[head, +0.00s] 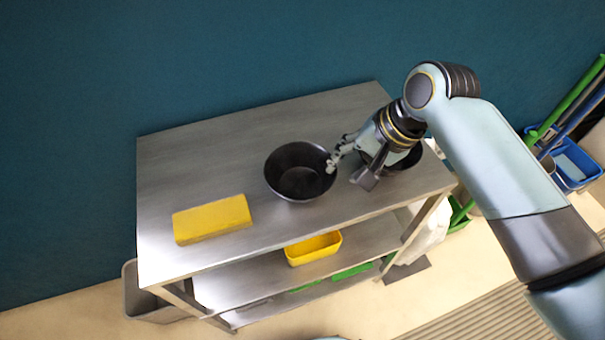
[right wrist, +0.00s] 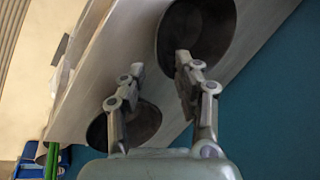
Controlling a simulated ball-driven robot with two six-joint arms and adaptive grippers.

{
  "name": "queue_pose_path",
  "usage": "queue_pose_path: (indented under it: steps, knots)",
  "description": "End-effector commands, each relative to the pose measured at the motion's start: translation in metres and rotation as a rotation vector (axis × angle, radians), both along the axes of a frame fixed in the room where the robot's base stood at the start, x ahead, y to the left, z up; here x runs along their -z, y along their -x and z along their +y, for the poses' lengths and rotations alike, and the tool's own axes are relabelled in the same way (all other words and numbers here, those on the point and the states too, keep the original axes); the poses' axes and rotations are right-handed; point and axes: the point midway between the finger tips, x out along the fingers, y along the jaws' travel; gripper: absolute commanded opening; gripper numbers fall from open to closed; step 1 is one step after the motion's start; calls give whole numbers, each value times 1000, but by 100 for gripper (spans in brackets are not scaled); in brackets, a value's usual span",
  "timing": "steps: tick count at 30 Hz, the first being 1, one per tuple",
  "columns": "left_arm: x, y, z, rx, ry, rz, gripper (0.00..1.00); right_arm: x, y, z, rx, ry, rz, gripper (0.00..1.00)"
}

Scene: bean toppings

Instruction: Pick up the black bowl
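A black bowl (head: 300,171) stands upright on the metal table (head: 230,130), near its middle. It also shows at the top of the right wrist view (right wrist: 218,28). A second dark bowl (head: 412,157) is on the table to the right, partly hidden behind my right gripper; it also shows in the right wrist view (right wrist: 146,122). My right gripper (head: 348,175) is open and empty, with its fingers spread in the right wrist view (right wrist: 160,63). One fingertip overlaps the first bowl's right rim; the other is outside it. Contact cannot be told. My left gripper is not in view.
A yellow block (head: 212,219) lies on the table at the left. A yellow bin (head: 314,249) sits on the shelf below. A blue bucket (head: 575,165) and green poles stand at the far right. The tabletop behind the bowl is clear up to the blue wall.

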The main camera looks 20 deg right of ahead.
Motion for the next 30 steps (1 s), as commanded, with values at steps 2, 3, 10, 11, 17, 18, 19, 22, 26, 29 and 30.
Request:
queue_pose_path:
  steps: [2, 3, 10, 11, 17, 18, 19, 22, 26, 29, 30]
  knots:
    - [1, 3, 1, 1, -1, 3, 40, 11, -5, 4, 2, -1, 0, 33]
    - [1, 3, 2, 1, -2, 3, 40, 15, -6, 5, 1, -2, -1, 33]
    - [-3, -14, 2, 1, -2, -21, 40, 35, -9, 12, 1, 0, 0, 33]
    - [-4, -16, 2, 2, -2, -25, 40, 40, -10, 14, 1, 0, 2, 33]
    - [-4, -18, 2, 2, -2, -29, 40, 67, -17, 22, 1, 0, 0, 33]
    - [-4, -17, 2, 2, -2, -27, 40, 69, -17, 23, 0, 1, -1, 33]
    - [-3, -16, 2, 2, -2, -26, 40, 70, -18, 23, 0, 1, -1, 33]
    - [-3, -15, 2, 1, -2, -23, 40, 71, -18, 23, 0, 1, -3, 33]
    - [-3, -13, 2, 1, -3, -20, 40, 71, -18, 23, 0, 1, -2, 31]
    - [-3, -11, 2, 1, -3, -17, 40, 71, -18, 23, 1, 1, -2, 18]
    - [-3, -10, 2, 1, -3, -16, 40, 71, -18, 23, 1, 1, -2, 13]
